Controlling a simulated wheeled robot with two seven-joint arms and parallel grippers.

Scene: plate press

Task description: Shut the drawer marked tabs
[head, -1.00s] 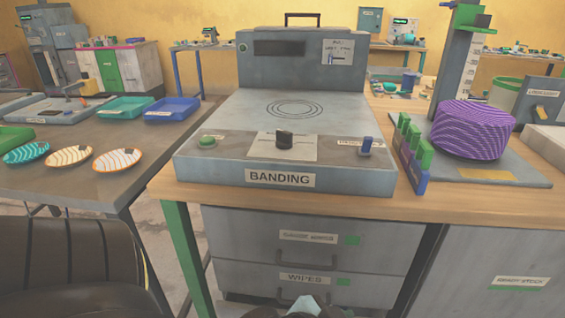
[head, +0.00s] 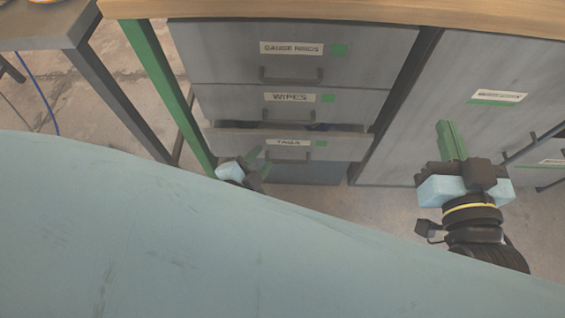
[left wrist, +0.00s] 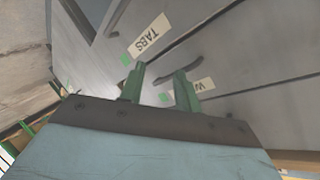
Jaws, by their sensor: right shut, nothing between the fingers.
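The tabs drawer (head: 235,141) is the lowest labelled drawer in the head view. It stands partly pulled out, with a dark gap above its front. Its label (left wrist: 150,38) and handle (left wrist: 118,15) also show in the left wrist view. My left gripper (head: 262,163) is near the left end of the drawer front in the head view; I cannot tell if it touches. In the left wrist view its two green fingers (left wrist: 160,88) stand apart with nothing between them. My right gripper (head: 450,138) is shut and empty, right of the drawers before the grey cabinet.
The wipes drawer (head: 230,103) and gauge rings drawer (head: 220,55) above look shut. A green table leg (head: 160,90) stands left of the drawers. The wooden worktop edge (head: 300,12) is above. A grey cabinet (head: 425,95) is on the right.

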